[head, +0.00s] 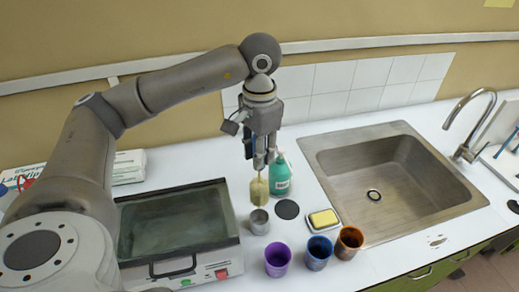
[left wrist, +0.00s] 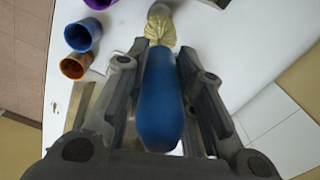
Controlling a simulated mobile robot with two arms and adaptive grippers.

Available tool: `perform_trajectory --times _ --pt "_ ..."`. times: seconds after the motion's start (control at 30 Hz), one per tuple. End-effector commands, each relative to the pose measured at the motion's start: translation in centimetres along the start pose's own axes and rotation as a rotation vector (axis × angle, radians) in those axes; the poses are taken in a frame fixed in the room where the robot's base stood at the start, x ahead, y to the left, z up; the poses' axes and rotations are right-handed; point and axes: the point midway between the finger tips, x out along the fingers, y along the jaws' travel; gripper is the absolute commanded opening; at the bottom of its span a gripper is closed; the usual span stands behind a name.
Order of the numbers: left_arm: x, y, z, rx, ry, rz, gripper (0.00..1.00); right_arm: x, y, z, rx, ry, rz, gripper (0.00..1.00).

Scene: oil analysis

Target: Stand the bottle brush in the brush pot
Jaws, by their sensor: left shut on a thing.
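My left gripper (head: 265,160) is shut on the bottle brush and holds it roughly upright, head down. The brush's pale yellow bristle head (head: 259,191) hangs below the fingers. Its blue handle (left wrist: 160,95) lies between the fingers in the left wrist view. The small grey metal cup (head: 259,222), which looks like the brush pot, stands on the counter just below the bristles. In the head view the bristle tip appears just above its rim; I cannot tell the exact gap. My right gripper is not in view.
A green bottle (head: 280,176) stands close behind the brush. A dark round disc (head: 287,209), a yellow sponge on a dish (head: 324,219), and purple (head: 278,260), blue (head: 318,253) and orange (head: 349,242) cups are nearby. A glass-topped device (head: 175,225) is left, the sink (head: 390,180) right.

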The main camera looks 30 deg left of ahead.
Motion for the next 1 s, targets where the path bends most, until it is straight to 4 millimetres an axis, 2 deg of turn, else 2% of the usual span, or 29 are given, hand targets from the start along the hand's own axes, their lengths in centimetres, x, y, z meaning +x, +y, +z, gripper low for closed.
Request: perform_trajectory --times 0.67,1.0 --pt "5.5 0.0 0.0 0.000 0.000 0.000 0.00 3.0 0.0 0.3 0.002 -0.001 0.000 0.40" --pt "8.4 0.0 0.0 0.000 0.001 0.000 0.00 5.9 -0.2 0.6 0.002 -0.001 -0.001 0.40"
